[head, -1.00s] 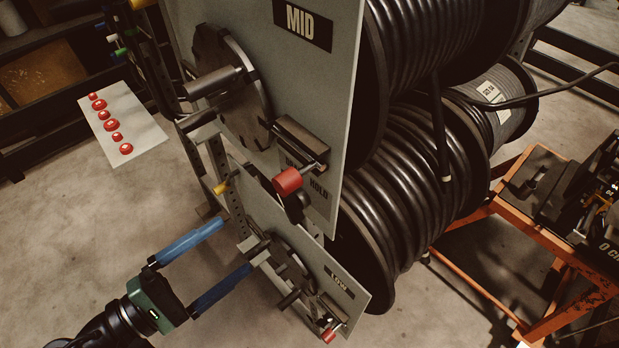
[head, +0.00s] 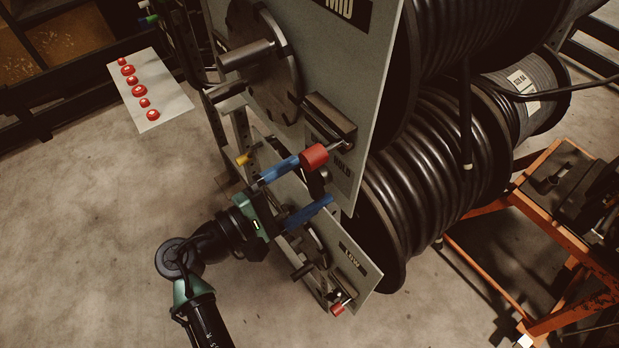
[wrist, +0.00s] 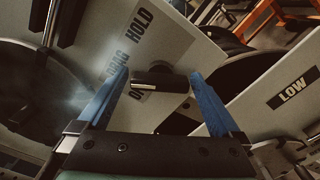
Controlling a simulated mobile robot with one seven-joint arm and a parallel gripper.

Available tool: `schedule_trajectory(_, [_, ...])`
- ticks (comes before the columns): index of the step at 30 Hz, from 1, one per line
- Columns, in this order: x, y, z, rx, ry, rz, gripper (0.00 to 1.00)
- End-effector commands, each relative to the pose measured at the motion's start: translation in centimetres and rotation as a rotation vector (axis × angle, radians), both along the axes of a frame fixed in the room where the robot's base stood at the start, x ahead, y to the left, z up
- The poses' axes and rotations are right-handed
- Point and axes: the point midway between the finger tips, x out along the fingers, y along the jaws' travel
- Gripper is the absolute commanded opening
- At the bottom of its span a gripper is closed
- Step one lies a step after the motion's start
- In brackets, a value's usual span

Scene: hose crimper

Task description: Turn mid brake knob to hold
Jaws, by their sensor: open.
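The mid brake knob, a dark bar-shaped knob (wrist: 160,82) with a pale mark at its left end, sits on the grey MID panel (head: 345,100). My gripper (wrist: 160,74) is open, with one blue finger on each side of the knob. I see clear gaps between knob and fingers in the wrist view. The HOLD label (wrist: 138,27) is up and left of the knob; another label lies nearer, partly hidden by the left finger. The pale mark points left, not up toward HOLD. In the head view my gripper (head: 315,180) partly covers the knob.
A red-ended lever (head: 313,156) sticks out close above my upper finger. The LOW panel (head: 357,268) is below, with its own red-ended lever (head: 339,308). Black hose reels (head: 430,180) stand behind the panels. The floor to the left is open.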

Motion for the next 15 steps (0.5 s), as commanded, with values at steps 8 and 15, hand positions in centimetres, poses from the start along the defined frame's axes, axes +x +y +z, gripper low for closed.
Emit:
schedule_trajectory(8, [-0.02,0.01,-0.01,0.000,0.000,0.000,0.78])
schedule_trajectory(15, [-0.03,0.03,-0.01,0.001,0.001,-0.001,0.35])
